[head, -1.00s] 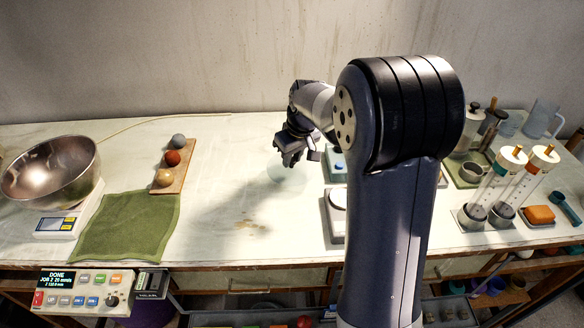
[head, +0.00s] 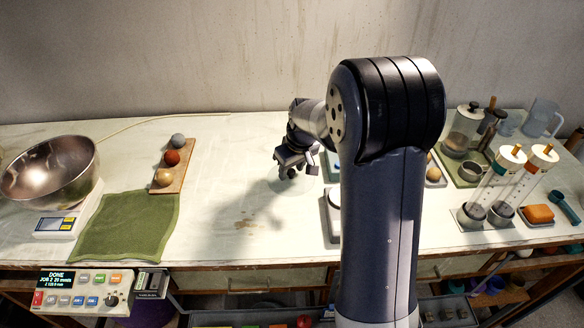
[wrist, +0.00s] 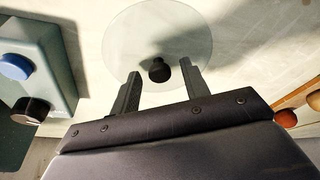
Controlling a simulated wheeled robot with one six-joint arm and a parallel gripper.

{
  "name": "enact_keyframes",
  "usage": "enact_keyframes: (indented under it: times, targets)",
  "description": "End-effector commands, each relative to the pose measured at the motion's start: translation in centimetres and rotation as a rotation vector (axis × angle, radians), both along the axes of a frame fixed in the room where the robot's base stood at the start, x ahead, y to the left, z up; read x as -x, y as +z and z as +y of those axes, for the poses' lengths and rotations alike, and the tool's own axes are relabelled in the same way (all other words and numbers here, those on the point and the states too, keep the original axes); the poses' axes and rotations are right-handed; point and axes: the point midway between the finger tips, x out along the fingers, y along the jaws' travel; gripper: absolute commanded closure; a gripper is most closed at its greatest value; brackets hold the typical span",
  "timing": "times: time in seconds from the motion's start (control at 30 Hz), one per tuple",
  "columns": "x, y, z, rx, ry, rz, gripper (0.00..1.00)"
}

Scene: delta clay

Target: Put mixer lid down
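The mixer lid (wrist: 180,25) is a clear round disc with a black knob (wrist: 159,70), seen in the wrist view. It appears to lie flat on the pale tabletop, though its height is hard to judge. My gripper (wrist: 160,84) has its two fingers apart, with the knob between or just beyond their tips and a gap on each side. In the head view my gripper (head: 290,172) points down over the middle of the table; the lid is barely visible there.
A teal device with a blue knob (wrist: 15,66) and a black knob stands left in the wrist view. A wooden board (head: 172,176) with three balls, a green cloth (head: 130,228) and a metal bowl (head: 50,170) are left in the head view. Tabletop between cloth and gripper is clear.

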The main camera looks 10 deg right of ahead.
Motion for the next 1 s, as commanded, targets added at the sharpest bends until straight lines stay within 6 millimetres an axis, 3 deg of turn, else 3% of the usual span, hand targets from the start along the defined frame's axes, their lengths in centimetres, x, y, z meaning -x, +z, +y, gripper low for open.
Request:
enact_keyframes:
  times: [0.37, 0.8, 1.0]
  targets:
    - [0.1, 1.0, -0.1, 0.000, 0.000, -0.003, 0.56]
    - [2.3, 9.5, -1.0, 0.000, -0.001, -0.004, 0.56]
    - [2.9, 11.5, -1.2, 0.000, 0.000, -0.001, 0.56]
